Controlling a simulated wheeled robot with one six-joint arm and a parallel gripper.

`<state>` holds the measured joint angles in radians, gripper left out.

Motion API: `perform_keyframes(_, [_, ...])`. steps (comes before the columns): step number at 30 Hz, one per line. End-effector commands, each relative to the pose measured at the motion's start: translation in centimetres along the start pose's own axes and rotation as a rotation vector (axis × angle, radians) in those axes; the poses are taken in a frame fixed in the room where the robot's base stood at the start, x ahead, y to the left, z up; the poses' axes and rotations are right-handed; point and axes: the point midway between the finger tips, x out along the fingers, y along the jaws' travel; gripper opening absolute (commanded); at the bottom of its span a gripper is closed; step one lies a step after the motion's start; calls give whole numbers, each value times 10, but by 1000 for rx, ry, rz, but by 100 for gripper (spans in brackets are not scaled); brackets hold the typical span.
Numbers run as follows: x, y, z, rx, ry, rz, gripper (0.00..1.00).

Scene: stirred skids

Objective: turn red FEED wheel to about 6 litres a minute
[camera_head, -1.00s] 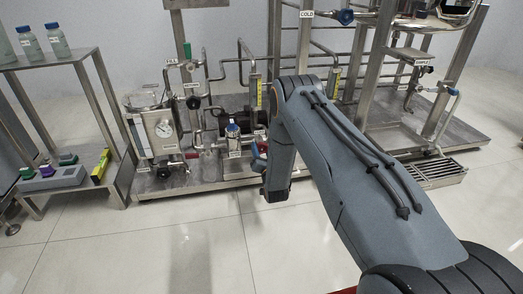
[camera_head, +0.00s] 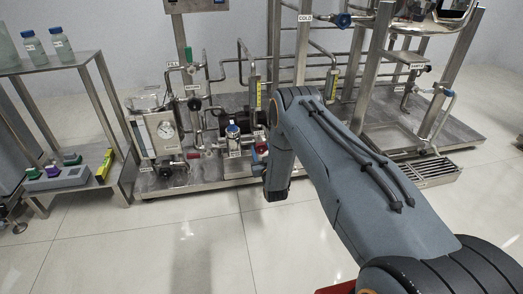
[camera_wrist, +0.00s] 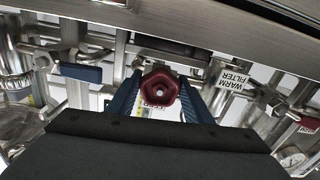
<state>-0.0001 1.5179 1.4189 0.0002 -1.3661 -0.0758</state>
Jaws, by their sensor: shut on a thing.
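The red FEED wheel (camera_wrist: 160,90) is a dark red, lobed handwheel in the middle of the wrist view. In the head view a bit of the red wheel (camera_head: 262,147) shows just left of my arm, which hides the rest. A yellow-scaled flow tube (camera_head: 258,96) stands above it; its reading is too small to tell.
A blue-handled valve (camera_wrist: 80,72) is left of the fingers in the wrist view. A steel rack (camera_head: 78,186) stands left of the skid; the floor in front is clear.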

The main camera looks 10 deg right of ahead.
Motion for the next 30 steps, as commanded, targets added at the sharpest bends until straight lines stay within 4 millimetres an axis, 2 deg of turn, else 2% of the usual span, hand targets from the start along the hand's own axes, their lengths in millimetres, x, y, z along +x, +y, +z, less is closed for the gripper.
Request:
perform_keyframes(14, [0,0,0,-13,0,-1,24])
perform_keyframes(15, [0,0,0,-13,0,-1,53])
perform_keyframes(17, [0,0,0,-13,0,-1,63])
perform_keyframes(26, [-1,1,0,-12,0,0,65])
perform_keyframes(30, [-12,1,0,-12,-2,0,65])
